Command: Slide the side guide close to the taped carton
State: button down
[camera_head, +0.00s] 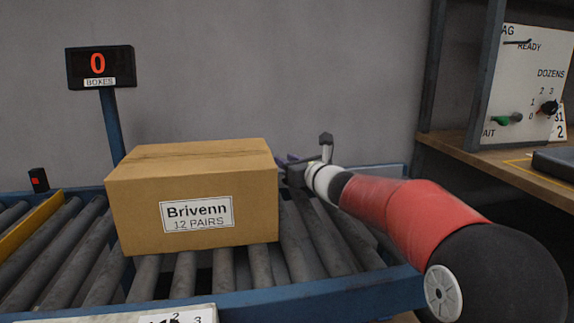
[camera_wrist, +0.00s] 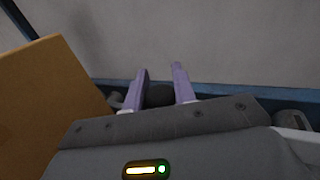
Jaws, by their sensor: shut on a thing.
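The taped carton (camera_head: 145,222) is a closed brown box labelled "Brivenn 12 PAIRS", standing upright on the roller conveyor. It also shows at the left of the wrist view (camera_wrist: 50,100). My gripper (camera_head: 288,170) is at the carton's far right side, its fingers partly hidden behind the box. In the wrist view, its purple fingers (camera_wrist: 160,88) are shut on a dark rounded piece (camera_wrist: 159,96). I cannot tell whether this piece belongs to the side guide. No side guide can be made out clearly; the carton and my gripper hide part of the conveyor.
The conveyor has grey rollers (camera_head: 148,278) and a blue frame (camera_head: 320,296). A yellow rail (camera_head: 30,228) crosses it at left. A counter display (camera_head: 100,67) reads 0 boxes. A panel (camera_head: 525,90) stands on the shelf at right. Rollers right of the carton are bare.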

jog(key=c, duration=1.2)
grip_release()
jog(key=shift+o, duration=0.2)
jog(key=v, duration=0.7)
jog(key=shift+s+d+b, duration=0.25)
jog(key=shift+s+b, duration=0.05)
jog(key=shift+s, duration=0.05)
